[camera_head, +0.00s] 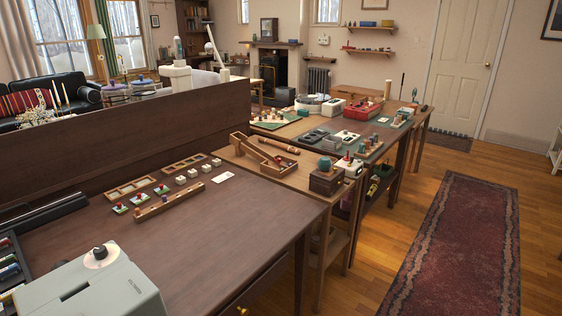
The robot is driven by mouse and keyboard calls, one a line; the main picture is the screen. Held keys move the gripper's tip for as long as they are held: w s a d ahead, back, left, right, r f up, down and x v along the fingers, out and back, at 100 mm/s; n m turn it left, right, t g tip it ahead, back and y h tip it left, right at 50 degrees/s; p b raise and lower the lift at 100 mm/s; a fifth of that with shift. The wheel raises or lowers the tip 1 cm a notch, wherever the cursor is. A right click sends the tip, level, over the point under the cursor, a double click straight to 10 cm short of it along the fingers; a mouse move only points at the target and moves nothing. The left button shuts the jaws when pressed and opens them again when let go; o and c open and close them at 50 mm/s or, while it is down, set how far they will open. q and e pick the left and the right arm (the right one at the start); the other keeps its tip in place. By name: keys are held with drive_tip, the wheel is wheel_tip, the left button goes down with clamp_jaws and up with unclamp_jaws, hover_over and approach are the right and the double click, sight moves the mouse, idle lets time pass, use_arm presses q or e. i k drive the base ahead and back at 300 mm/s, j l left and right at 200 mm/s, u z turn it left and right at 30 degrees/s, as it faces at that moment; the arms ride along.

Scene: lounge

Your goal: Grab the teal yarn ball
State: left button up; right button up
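A small round teal object (325,162), which looks like the teal yarn ball, sits on top of a dark wooden box (326,181). The box stands at the front right corner of a lighter wooden table (290,180) in the middle of the view. It is too small to make out any strands. Neither of my grippers shows in this view.
A dark desk (190,235) with wooden trays and small blocks fills the near left. A grey-green machine (95,285) stands on its near edge. A tall brown panel (120,140) runs behind the desk. A red rug (455,245) lies on clear floor at right.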

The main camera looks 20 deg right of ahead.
sight(324, 163)
drive_tip(key=i+l+u, duration=0.15)
drive_tip(key=l+u, duration=0.15)
drive_tip(key=i+l+u, duration=0.1)
drive_tip(key=l+u, duration=0.2)
drive_tip(key=i+l+u, duration=0.15)
drive_tip(key=l, duration=0.25)
drive_tip(key=l+u, duration=0.15)
drive_tip(key=l, duration=0.3)
drive_tip(key=i+l+u, duration=0.1)
drive_tip(key=l, duration=0.7)
drive_tip(key=i+l+u, duration=0.1)
drive_tip(key=l, duration=1.45)
drive_tip(key=i+u, duration=0.05)
